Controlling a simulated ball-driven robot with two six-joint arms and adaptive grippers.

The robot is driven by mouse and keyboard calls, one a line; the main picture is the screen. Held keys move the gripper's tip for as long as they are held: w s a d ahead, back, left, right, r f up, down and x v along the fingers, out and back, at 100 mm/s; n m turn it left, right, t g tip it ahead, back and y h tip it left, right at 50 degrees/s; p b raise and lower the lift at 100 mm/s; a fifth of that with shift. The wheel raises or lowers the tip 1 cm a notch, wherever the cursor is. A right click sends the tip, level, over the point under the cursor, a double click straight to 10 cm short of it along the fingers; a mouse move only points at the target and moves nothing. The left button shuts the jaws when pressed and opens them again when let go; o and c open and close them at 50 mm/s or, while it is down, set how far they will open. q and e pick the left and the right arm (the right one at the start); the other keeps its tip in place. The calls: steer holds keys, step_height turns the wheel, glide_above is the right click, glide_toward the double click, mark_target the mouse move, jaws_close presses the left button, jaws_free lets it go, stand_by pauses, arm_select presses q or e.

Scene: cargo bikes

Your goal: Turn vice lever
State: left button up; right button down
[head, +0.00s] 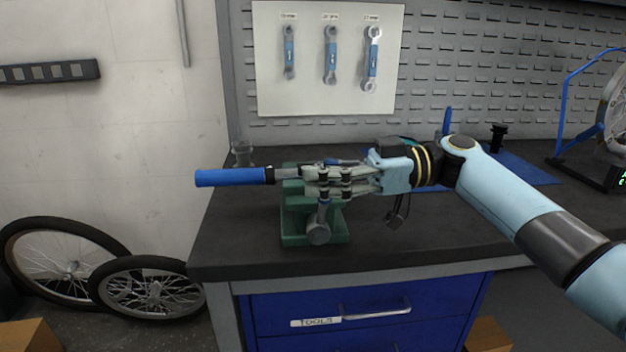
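A green vice (296,232) stands on the dark bench top near its left end. Its grey lever (322,217) hangs down at the front, with a round grey end below. My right gripper (308,181) reaches in from the right, its fingers pointing left in front of the vice's upper part, just above the visible lever. The fingers overlap the vice and the lever's top, so I cannot tell whether they grip anything. A blue-handled tool (231,177) with a black collar sticks out left at vice-jaw height; its inner end is hidden. My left gripper is out of view.
A clear glass (242,153) stands behind the vice at left. Wrenches hang on a white board (347,98) on the back wall. A wheel stand (590,172) is at far right. Blue drawers (375,322) are below. Wheels (150,287) lean at left.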

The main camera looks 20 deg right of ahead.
steer(key=shift+d+f, duration=0.25)
steer(key=shift+f, duration=0.15)
steer(key=c, duration=1.4)
jaws_free()
steer(key=shift+v, duration=0.75)
steer(key=shift+o, duration=1.2)
steer(key=shift+w+a+r, duration=0.1)
steer(key=shift+a, duration=0.2)
steer(key=v, duration=1.2)
steer(key=shift+r, duration=0.1)
